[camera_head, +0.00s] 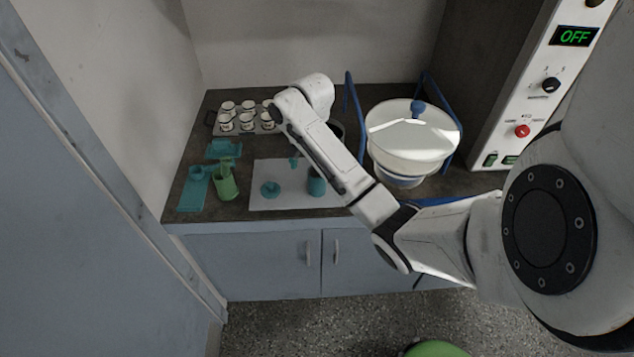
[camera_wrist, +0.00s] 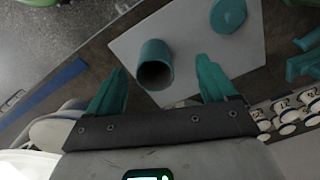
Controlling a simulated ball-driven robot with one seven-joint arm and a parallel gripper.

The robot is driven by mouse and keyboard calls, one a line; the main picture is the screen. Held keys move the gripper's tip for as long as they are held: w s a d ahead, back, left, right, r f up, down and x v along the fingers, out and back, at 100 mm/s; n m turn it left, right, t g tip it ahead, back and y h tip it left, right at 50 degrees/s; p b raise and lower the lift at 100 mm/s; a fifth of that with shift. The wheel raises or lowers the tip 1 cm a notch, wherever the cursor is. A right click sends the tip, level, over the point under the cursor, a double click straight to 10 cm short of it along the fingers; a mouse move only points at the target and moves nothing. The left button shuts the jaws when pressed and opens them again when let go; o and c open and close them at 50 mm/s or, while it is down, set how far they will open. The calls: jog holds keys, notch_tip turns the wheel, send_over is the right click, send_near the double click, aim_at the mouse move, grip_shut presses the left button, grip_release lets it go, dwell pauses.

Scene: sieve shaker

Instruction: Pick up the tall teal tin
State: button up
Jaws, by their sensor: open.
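The tall teal tin (camera_head: 316,186) stands on a white mat (camera_head: 258,203) on the dark counter, partly hidden by my arm in the head view. In the wrist view the tin (camera_wrist: 154,52) shows its dark open mouth towards the camera, between the lines of my two teal fingers. My gripper (camera_wrist: 162,64) is open and empty, with a gap on each side of the tin. In the head view my gripper is mostly hidden behind the arm; one teal fingertip shows beside the tin. I cannot tell its exact height above the mat.
A flat round teal piece (camera_head: 270,188) lies on the mat left of the tin. A rack (camera_head: 236,130) of small cups is behind. A large white lidded bowl (camera_head: 398,160) in a blue frame stands right.

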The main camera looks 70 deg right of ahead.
aim_at(317, 183)
jog(key=shift+m, duration=0.4)
jog(key=f, duration=0.1)
jog(key=s+d+f, duration=0.1)
jog(key=f, duration=0.1)
jog(key=d+f, duration=0.1)
jog(key=f, duration=0.1)
jog(key=shift+s+d, duration=0.1)
jog(key=shift+s, duration=0.15)
jog(key=shift+w+d+f, duration=0.1)
jog(key=shift+w+f, duration=0.05)
jog(key=shift+f, duration=1.2)
jog(key=shift+w+f, duration=0.15)
jog(key=shift+f, duration=1.2)
jog(key=c, duration=1.1)
jog(key=shift+r+p, duration=0.15)
jog(key=shift+p, duration=0.15)
